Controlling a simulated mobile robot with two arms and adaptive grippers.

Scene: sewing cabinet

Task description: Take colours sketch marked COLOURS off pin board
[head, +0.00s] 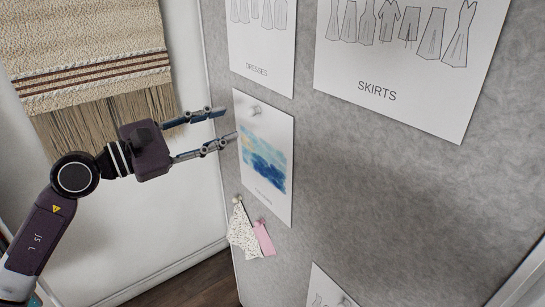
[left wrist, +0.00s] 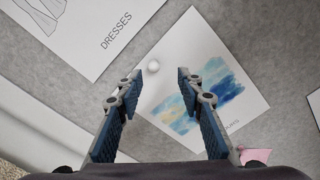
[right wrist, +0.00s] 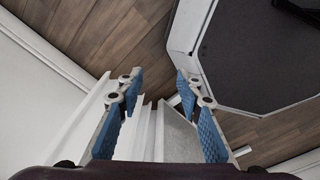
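The colours sketch (head: 265,155) is a white sheet with a blue and yellow watercolour patch, fixed flat to the grey pin board (head: 390,150). A white round pin (head: 255,110) sits near its top edge. In the left wrist view the sketch (left wrist: 220,60) lies ahead, with the pin (left wrist: 153,66) between the fingertips in the picture. My left gripper (head: 228,124) is open and empty, its fingers pointing at the sketch's left edge. Whether it touches is unclear. My right gripper (right wrist: 158,78) is open and empty, seen only in its own wrist view, facing the floor.
A DRESSES sheet (head: 262,45) hangs above the sketch, and a larger SKIRTS sheet (head: 410,60) is at upper right. Fabric swatches, one speckled (head: 242,232) and one pink (head: 264,239), hang below. A woven hanging (head: 85,60) is on the left wall.

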